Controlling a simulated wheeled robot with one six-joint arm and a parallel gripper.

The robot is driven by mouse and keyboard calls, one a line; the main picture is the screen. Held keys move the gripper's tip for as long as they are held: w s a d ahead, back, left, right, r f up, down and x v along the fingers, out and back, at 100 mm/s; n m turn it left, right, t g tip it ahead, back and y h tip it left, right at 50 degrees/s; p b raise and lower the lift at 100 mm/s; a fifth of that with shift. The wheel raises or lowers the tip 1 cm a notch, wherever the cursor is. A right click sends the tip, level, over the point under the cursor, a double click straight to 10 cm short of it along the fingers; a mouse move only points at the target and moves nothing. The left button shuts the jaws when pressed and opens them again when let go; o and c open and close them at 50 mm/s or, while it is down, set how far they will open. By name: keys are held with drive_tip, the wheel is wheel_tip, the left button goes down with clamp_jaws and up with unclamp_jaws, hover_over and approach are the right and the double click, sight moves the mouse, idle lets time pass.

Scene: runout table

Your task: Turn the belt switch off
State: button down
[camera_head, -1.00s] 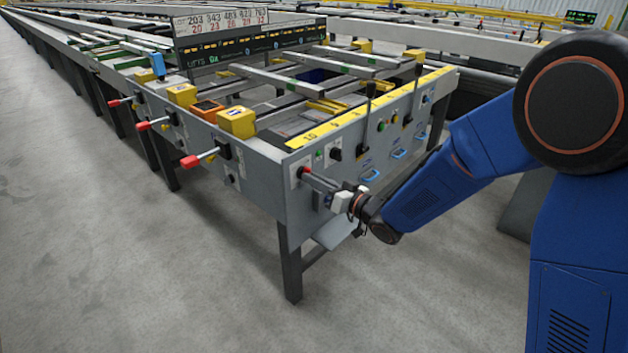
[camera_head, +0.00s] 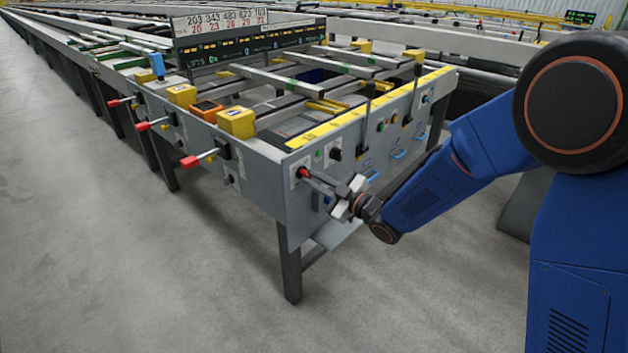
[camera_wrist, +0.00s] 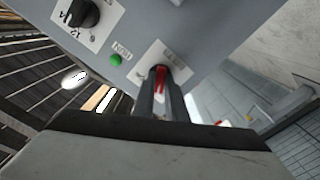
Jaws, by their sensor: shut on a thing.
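The belt switch is a small red handle (camera_wrist: 160,76) on a white label plate on the grey panel; in the head view its red tip (camera_head: 303,173) shows at the panel's left end. My gripper (camera_head: 314,178) reaches in from the right, and its two dark fingers (camera_wrist: 159,92) are shut on the red handle. The fingers hide the handle's sides and most of its base. Small lettering on the plate is too blurred to read.
A green lamp (camera_wrist: 116,60) and a black rotary knob (camera_wrist: 83,13) sit beside the switch. Blue handles (camera_head: 371,175) and black levers (camera_head: 366,110) line the panel to the right. Red-tipped levers (camera_head: 190,161) stick out on the left side. The floor in front is clear.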

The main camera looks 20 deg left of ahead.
drive_tip(key=shift+n, duration=1.1)
drive_tip(key=shift+f, duration=0.1)
drive_tip(key=c, duration=1.8)
unclamp_jaws()
drive_tip(key=shift+d, duration=0.2)
drive_tip(key=v, duration=1.7)
drive_tip(key=shift+d, duration=0.1)
